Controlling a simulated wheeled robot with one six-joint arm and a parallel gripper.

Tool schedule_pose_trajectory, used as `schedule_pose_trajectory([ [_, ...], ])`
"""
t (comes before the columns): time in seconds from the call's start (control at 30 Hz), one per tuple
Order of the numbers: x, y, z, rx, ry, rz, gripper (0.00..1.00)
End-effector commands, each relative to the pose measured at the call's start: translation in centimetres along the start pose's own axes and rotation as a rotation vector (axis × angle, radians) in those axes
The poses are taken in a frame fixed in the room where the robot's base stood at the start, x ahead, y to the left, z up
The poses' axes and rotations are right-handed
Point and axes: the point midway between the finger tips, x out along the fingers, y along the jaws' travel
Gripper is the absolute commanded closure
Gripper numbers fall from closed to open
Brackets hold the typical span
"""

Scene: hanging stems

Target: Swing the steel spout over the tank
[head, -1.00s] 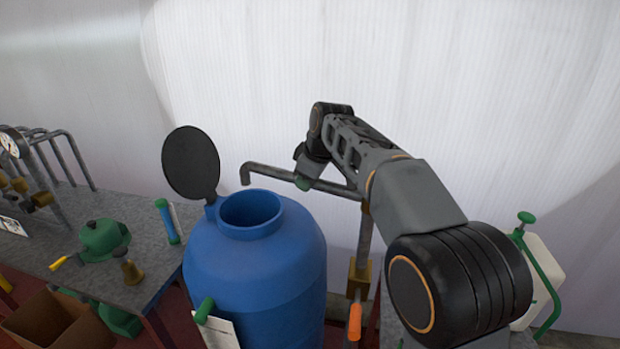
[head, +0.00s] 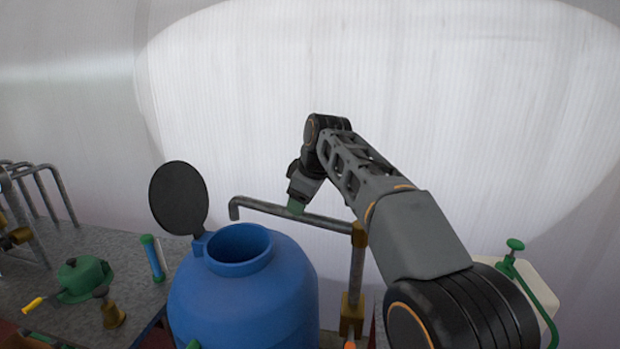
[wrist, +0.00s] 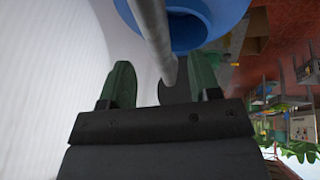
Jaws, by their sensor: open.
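The steel spout (head: 266,208) is a grey pipe running left from an upright post with a brass joint. Its downturned end appears just behind and above the mouth of the blue tank (head: 242,300); I cannot tell whether it is over the opening. The tank's round black lid (head: 178,198) stands open. My gripper (head: 296,207) points down at the middle of the spout, its green fingertips overlapping the pipe. In the wrist view my gripper (wrist: 162,80) is open with fingers apart, and the spout (wrist: 152,35) lies in line with the gap. Contact is unclear.
A grey bench (head: 50,235) at left holds a green-capped device (head: 82,279), a brass fitting (head: 110,312) and a blue-green tube (head: 153,258). A white container with a green handle (head: 515,245) is at right. A pale ribbed wall stands behind.

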Motion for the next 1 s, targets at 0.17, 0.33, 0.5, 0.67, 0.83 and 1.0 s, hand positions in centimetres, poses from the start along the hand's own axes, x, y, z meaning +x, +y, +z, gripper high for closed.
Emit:
schedule_pose_trajectory([
  [0.17,-3.8,0.1,0.0,0.001,0.002,0.003,0.43],
  [0.33,-6.5,0.1,0.0,0.000,0.001,0.002,0.43],
  [0.5,-8.0,0.0,0.0,0.000,0.000,0.000,0.43],
  [0.67,-8.5,0.0,0.0,0.000,0.000,0.000,0.43],
  [0.83,-8.5,0.0,0.0,0.000,0.000,-0.001,0.43],
  [1.0,-8.5,0.0,0.1,0.004,-0.001,0.000,0.43],
])
